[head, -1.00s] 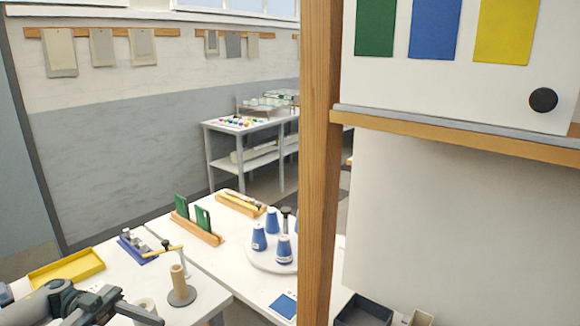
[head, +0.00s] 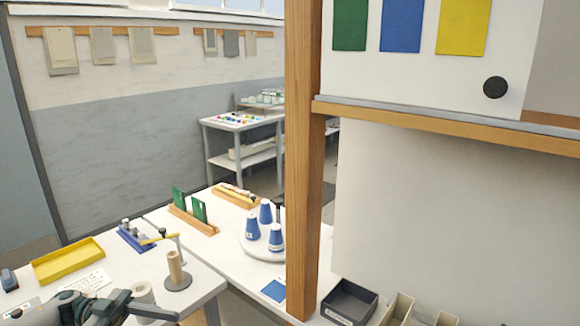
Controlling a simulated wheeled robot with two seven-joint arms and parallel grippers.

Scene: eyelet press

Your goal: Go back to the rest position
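My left gripper (head: 150,312) is at the bottom left of the head view, low over the near white table (head: 205,277). Its arm comes in from the lower left corner, and part of it is cut off by the frame's edge. One dark finger shows in front of a small white spool (head: 143,291); I cannot tell whether the fingers are apart or whether they touch the spool. I see nothing held. My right gripper is not in view.
A tan thread cone (head: 176,267) on a dark base, a yellow tray (head: 68,261) and a blue block with metal parts (head: 130,236) stand near the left arm. A wooden post (head: 302,190) and shelf (head: 440,127) stand close on the right. Bins (head: 349,302) sit below.

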